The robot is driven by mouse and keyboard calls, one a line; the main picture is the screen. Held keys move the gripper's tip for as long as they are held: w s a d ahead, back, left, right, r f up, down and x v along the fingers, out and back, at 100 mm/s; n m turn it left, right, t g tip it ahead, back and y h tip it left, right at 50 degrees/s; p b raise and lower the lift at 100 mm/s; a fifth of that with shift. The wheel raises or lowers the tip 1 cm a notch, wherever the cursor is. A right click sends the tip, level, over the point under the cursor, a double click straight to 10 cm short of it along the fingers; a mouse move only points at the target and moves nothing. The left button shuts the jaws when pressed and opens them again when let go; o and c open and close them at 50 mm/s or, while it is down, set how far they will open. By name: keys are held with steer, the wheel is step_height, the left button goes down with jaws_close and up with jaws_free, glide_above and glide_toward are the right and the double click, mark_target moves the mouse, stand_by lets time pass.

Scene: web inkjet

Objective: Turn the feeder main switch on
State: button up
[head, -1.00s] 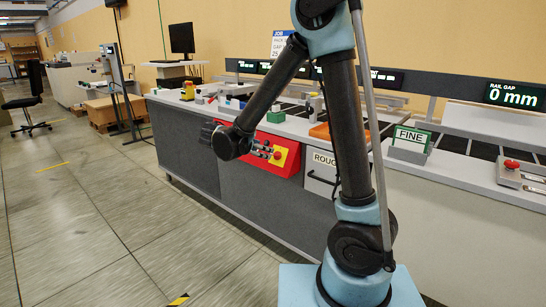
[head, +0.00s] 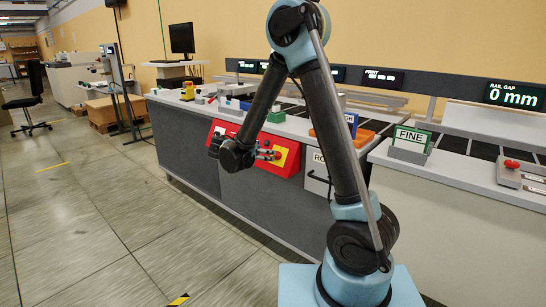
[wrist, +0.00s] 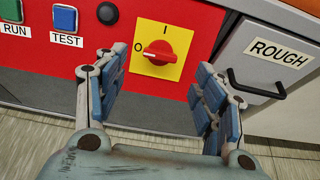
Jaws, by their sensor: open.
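The main switch (wrist: 158,53) is a red rotary knob on a yellow plate (wrist: 170,31) marked I at the top and O at the left. Its handle lies about level, with its pale mark toward O. My gripper (wrist: 157,68) is open and empty in the wrist view, its blue-padded fingers on either side of the lower part of the plate. The fingers look apart from the knob. In the head view my gripper (head: 267,154) is in front of the red panel (head: 233,138), and the knob is largely hidden behind it.
In the wrist view, green RUN (wrist: 11,10) and blue TEST (wrist: 65,18) buttons lie left of the switch. A ROUGH drawer (wrist: 275,60) with a black handle is close on the right.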

mark_target(277, 156)
steer(key=x, duration=0.7)
steer(key=shift+w+d+f, duration=0.1)
steer(key=shift+w+d, duration=0.1)
steer(key=c, duration=1.1)
